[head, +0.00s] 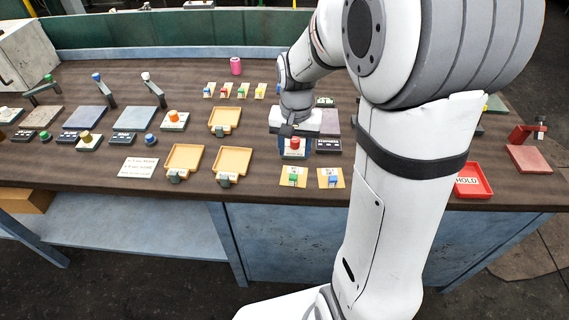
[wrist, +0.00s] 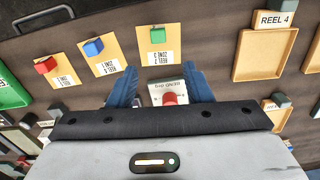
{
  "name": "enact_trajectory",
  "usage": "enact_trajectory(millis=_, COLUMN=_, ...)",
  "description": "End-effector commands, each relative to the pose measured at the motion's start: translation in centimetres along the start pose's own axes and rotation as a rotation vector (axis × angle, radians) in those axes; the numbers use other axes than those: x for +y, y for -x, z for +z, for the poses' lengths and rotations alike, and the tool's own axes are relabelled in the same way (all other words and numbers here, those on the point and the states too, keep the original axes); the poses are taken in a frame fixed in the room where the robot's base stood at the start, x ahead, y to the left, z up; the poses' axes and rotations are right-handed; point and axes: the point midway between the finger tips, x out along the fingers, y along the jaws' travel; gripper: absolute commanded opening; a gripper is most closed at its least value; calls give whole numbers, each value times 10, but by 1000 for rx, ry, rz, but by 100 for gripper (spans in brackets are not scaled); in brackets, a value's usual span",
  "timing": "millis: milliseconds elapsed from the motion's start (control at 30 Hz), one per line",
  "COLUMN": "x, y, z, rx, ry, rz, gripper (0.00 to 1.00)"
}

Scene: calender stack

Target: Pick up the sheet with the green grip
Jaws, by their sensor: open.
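The sheet with the green grip (head: 293,177) is a small tan card with a white printed label, lying flat near the front edge of the bench. It also shows in the wrist view (wrist: 152,60), where its green block grip (wrist: 157,32) stands up from it. My gripper (head: 296,151) is over the bench a little behind this sheet. Its blue fingers (wrist: 160,72) are apart with nothing gripped. A panel with a red knob (wrist: 169,99) shows between the fingers. The sheet lies beyond the fingertips in the wrist view.
A sheet with a blue grip (head: 330,178) lies beside the green one; a red-gripped sheet (wrist: 50,68) is farther along. Tan trays (head: 233,161) stand to the left. A red HOLD tray (head: 473,180) is at the right. My arm hides part of the bench.

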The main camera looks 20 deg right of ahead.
Motion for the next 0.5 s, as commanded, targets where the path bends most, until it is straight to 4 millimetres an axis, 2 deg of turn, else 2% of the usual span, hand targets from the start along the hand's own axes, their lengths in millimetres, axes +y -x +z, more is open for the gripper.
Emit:
enact_trajectory(millis=267, x=0, y=-31, z=2, rx=-6, ry=-4, rz=2, gripper=45)
enact_trajectory(millis=500, x=0, y=-66, z=6, rx=-6, ry=-4, rz=2, gripper=45)
